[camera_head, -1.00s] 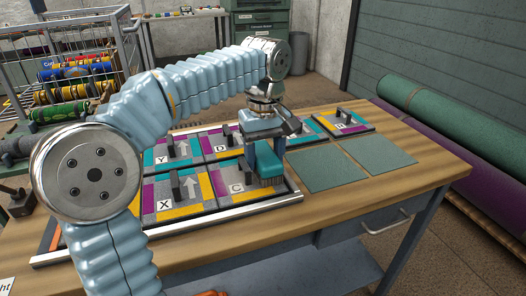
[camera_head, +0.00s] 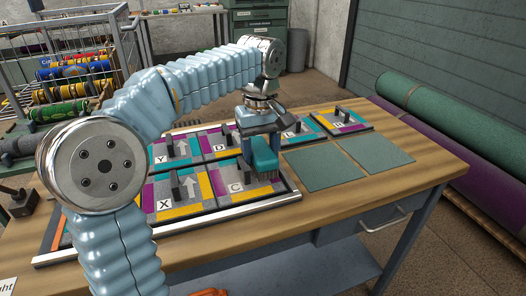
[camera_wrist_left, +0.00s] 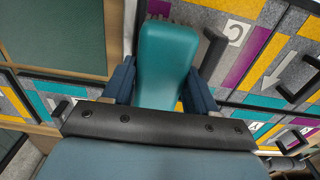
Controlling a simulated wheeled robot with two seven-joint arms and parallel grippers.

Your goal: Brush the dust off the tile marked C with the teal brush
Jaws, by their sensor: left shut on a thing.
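My left gripper (camera_head: 258,148) is shut on the teal brush (camera_head: 265,157) and holds it with the bristles down over the right part of the tile marked C (camera_head: 222,186). The bristles are at or just above the tile; I cannot tell if they touch. Tile C is grey, purple, yellow and teal with a dark upright handle. In the left wrist view the brush (camera_wrist_left: 165,58) sits between the two blue fingers, and the C label of the tile (camera_wrist_left: 235,33) shows right of it. Dust is too fine to make out. My right gripper is not in view.
Tiles marked X (camera_head: 168,205), Y (camera_head: 163,158) and D (camera_head: 222,145) lie beside tile C in a metal-edged frame (camera_head: 160,232). Two plain green squares (camera_head: 323,170) lie to the right. The workbench (camera_head: 425,170) is bare at its right end. Rolled rugs (camera_head: 440,115) lie beyond it.

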